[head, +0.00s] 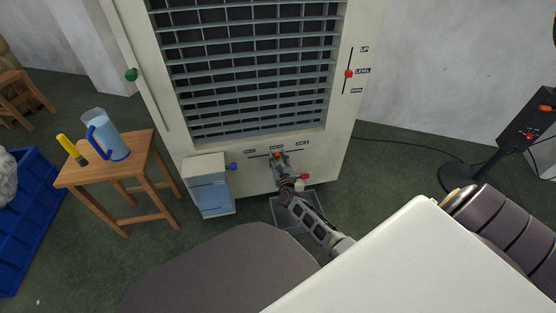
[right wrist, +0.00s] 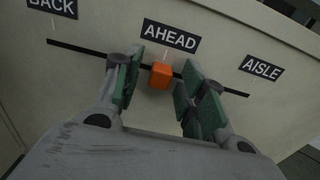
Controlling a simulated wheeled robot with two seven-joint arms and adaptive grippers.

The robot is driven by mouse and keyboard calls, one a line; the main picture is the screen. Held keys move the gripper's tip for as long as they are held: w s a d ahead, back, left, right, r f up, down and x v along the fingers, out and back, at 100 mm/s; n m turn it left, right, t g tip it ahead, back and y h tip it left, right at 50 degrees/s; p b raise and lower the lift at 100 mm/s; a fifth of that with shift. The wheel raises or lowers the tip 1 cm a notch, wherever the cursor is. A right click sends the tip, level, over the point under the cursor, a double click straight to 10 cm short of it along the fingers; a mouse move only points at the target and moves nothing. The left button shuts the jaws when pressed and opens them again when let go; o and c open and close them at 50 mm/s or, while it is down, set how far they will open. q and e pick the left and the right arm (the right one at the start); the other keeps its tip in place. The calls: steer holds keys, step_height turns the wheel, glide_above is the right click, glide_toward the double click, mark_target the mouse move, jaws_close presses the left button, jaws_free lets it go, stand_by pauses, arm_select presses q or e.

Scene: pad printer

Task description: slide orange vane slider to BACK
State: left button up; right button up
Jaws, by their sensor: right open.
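The orange vane slider (right wrist: 160,75) sits on a dark horizontal slot under the AHEAD label (right wrist: 169,36) in the right wrist view. The BACK label (right wrist: 53,5) is to its left and the AISLE label (right wrist: 262,68) to its right. My right gripper (right wrist: 158,82) is open, with one green-padded finger on each side of the slider. Gaps show between the slider and both fingers. In the head view my right gripper (head: 281,161) reaches the front panel of the cooler (head: 200,153) and largely hides the slider. My left gripper is out of view.
A red slider (head: 348,73) sits at LEVEL on a vertical slot. A green knob (head: 131,75) is on the left side. A blue-fronted box (head: 210,190) and a blue knob (head: 233,166) are left of my right gripper. A grey tray (head: 279,212) lies below.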

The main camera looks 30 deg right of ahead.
jaws_close()
stand_by(0.3)
